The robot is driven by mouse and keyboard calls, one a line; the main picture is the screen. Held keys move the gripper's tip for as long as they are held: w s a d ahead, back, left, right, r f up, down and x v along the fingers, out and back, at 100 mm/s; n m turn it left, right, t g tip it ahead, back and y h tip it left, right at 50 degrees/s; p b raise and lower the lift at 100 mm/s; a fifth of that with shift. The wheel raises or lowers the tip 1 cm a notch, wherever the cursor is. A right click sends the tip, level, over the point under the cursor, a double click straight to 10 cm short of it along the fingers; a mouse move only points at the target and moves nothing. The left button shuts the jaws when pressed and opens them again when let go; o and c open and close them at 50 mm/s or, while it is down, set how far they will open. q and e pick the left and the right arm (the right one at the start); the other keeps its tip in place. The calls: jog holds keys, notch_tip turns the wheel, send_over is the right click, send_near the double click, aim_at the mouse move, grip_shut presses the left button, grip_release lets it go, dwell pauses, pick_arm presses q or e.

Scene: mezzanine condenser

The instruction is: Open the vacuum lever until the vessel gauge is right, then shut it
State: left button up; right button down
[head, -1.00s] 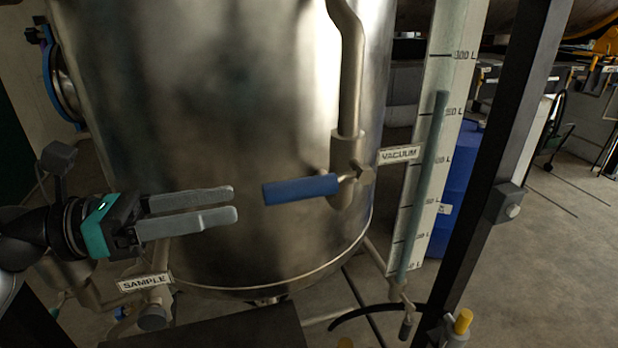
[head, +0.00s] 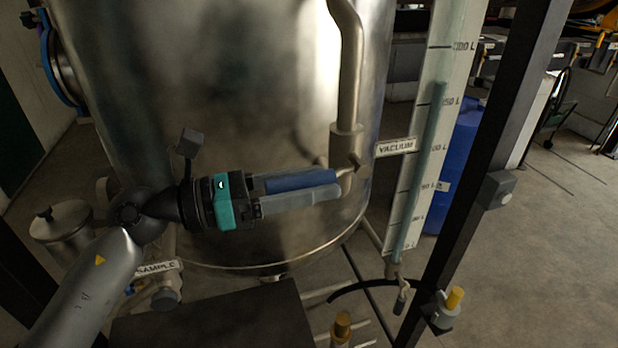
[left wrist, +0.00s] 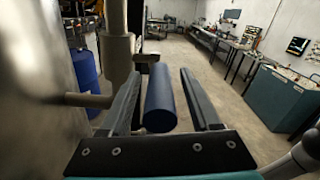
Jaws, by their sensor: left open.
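The blue-handled vacuum lever (head: 300,181) points left from its valve on the steel pipe, beside the VACUUM label (head: 396,147). My left gripper (head: 300,192) is at the lever, its fingers along the handle. In the left wrist view the blue handle (left wrist: 161,101) lies between the two open fingers (left wrist: 165,100), with a gap on each side. The gauge (head: 420,170) is a tall pale scale with litre marks and a grey-blue column whose top is a little above the 150 L mark. My right gripper is not in view.
The steel vessel (head: 230,90) stands close behind the lever. A dark upright post (head: 490,170) is right of the gauge. A SAMPLE label (head: 157,267) and valve sit low at left. A blue drum (head: 457,165) stands behind the gauge.

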pick_arm(q)
grip_shut()
dwell(0.4)
dwell(0.9)
